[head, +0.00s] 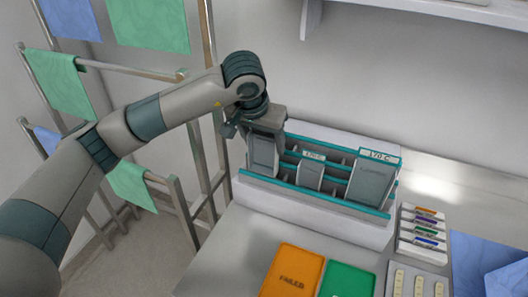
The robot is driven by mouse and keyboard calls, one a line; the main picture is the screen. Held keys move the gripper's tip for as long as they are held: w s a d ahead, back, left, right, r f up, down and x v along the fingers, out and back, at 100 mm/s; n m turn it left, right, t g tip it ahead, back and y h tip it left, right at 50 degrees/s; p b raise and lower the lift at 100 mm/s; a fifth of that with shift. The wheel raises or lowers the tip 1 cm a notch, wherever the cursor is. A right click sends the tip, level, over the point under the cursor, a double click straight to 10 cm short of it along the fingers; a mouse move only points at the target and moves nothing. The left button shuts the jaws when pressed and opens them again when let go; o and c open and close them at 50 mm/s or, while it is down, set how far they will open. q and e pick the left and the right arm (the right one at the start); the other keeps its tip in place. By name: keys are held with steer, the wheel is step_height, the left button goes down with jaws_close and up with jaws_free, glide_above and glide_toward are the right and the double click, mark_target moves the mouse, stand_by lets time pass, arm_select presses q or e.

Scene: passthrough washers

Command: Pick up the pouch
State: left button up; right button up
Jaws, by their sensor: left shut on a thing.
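My left gripper (262,129) is above the left end of a white and teal rack (322,218). It points down and is shut on the top of a grey pouch (263,158). The pouch is upright, and its lower part is at the rack's left compartments; I cannot tell whether it still touches the rack. Two other grey pouches stand upright in the rack, a smaller one (310,176) in the middle and a larger one (371,185) at the right. My right gripper is out of view.
An orange mat marked FAILED (293,271) and a green mat (347,281) lie in front of the rack. Several coloured-label strips (422,233) and blue cloth (490,262) are at right. A metal rail stand with cloths (130,187) stands left, close to my arm.

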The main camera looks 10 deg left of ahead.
arm_select(q)
step_height(320, 180, up, 6)
steer(key=shift+f+b, duration=0.15)
steer(key=shift+b, duration=0.95)
steer(key=shift+r, duration=0.6)
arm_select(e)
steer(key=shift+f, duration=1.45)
arm_select(q)
steer(key=shift+f, duration=0.1)
